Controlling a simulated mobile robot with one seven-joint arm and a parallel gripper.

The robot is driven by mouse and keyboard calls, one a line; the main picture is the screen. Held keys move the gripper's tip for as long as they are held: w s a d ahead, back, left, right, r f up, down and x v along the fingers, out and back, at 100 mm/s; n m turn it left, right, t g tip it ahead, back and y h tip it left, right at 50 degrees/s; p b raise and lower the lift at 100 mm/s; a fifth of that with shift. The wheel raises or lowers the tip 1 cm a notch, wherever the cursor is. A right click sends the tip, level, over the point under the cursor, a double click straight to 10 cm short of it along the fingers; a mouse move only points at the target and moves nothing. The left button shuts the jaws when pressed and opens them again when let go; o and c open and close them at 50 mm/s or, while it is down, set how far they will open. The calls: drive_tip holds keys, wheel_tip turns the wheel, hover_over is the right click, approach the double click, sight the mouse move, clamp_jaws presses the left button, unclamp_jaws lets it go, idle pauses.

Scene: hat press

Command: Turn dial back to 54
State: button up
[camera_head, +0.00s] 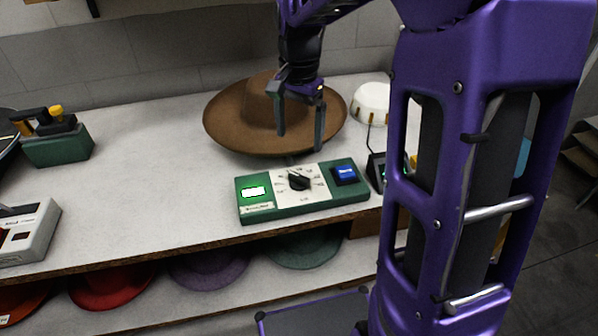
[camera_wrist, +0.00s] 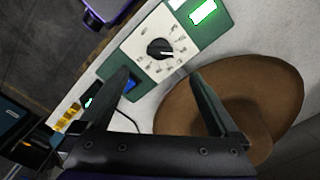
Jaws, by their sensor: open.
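The black dial (camera_head: 299,180) sits on the white plate of a green control box (camera_head: 271,209) near the front of the table. In the wrist view the dial (camera_wrist: 160,49) is a round black knob with a pale pointer line, ringed by small markings I cannot read. A lit display (camera_head: 254,191) is left of it, its digits washed out. A blue button (camera_head: 345,174) is right of it. My gripper (camera_head: 300,142) is open and empty, fingers pointing down, above and behind the box in front of the hat. In the wrist view the dial lies beyond the fingertips, not between them.
A brown wide-brimmed hat (camera_head: 232,116) stands just behind the box. A small dark device (camera_head: 377,172) with a cable is to its right, near a white round object (camera_head: 371,103). A green box (camera_head: 58,147) and a grey device (camera_head: 27,233) are at left. Coloured hats lie on the shelf below.

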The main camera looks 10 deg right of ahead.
sight(299, 176)
wheel_tip(299, 176, down, 12)
drive_tip(key=shift+r+b, duration=0.25)
drive_tip(key=shift+b, duration=0.45)
drive_tip(key=c, duration=1.4)
drive_tip(key=shift+o, duration=0.2)
drive_tip(key=shift+r+n, duration=0.1)
drive_tip(key=shift+n, duration=0.3)
drive_tip(key=n+p, duration=0.2)
drive_tip(key=n, duration=0.3)
drive_tip(key=shift+w+n, duration=0.1)
drive_tip(key=shift+n, duration=0.2)
drive_tip(key=n+p, duration=0.2)
drive_tip(key=n, duration=0.3)
drive_tip(key=shift+n, duration=0.4)
